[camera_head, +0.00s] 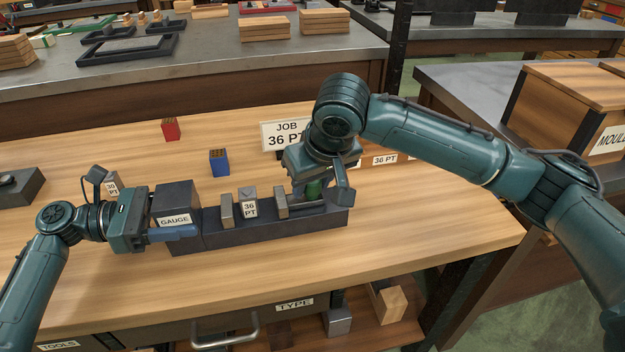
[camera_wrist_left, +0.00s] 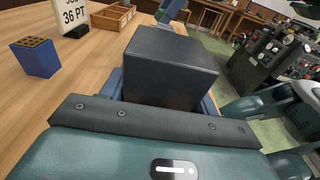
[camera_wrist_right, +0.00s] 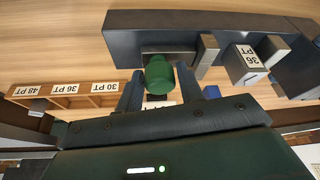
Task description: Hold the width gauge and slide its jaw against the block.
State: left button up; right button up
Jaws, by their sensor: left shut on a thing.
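The dark width gauge (camera_head: 270,234) lies on the wooden bench, with its GAUGE-labelled end block (camera_head: 176,203) at the left. My left gripper (camera_head: 172,233) is shut on that end block, which also fills the left wrist view (camera_wrist_left: 170,65). The 36 PT block (camera_head: 249,205) stands on the gauge between a fixed metal jaw (camera_head: 226,209) and the sliding jaw (camera_head: 281,203). A gap shows between the block and each jaw. The slide's green knob (camera_wrist_right: 159,76) is between the fingers of my right gripper (camera_wrist_right: 160,92); whether they touch it is unclear.
A JOB 36 PT sign (camera_head: 286,134) stands behind the gauge. A blue box (camera_head: 219,162) and a red box (camera_head: 170,129) stand on the bench. A labelled wooden rack (camera_wrist_right: 75,95) is close to my right gripper. The bench front is clear.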

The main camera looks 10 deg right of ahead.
aim_at(288, 195)
jog(key=c, duration=0.5)
jog(key=shift+a, duration=1.9)
jog(key=shift+c, duration=0.2)
jog(key=o, duration=0.9)
jog(key=shift+r, duration=0.1)
jog(key=v, duration=1.2)
jog(key=shift+s, duration=0.1)
